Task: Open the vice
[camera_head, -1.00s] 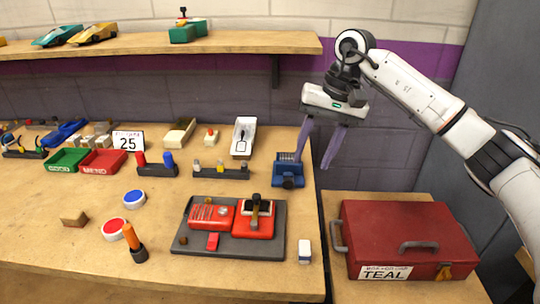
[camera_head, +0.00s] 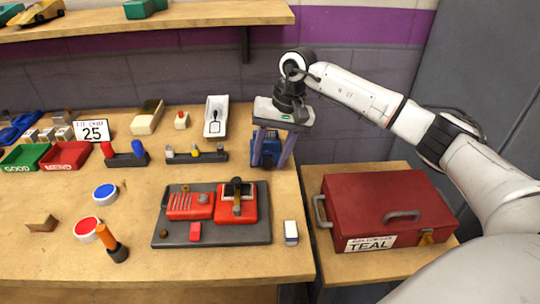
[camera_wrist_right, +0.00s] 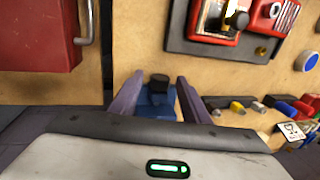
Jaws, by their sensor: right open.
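The blue vice (camera_head: 268,149) stands at the right rear edge of the workbench. My right gripper (camera_head: 271,158) is over it with its two purple fingers pointing down, one on each side of the vice. In the right wrist view the vice (camera_wrist_right: 156,103) shows between the two fingers (camera_wrist_right: 155,98), with a dark round knob (camera_wrist_right: 158,82) at its near end in the picture. The fingers are spread; whether either touches the vice cannot be told. Part of the vice is hidden behind the fingers. My left gripper is out of view.
A red toolbox (camera_head: 385,208) labelled TEAL stands on a lower surface at the right. A grey tray (camera_head: 170,238) with red parts lies in front of the vice. The shelf (camera_head: 150,36) runs above.

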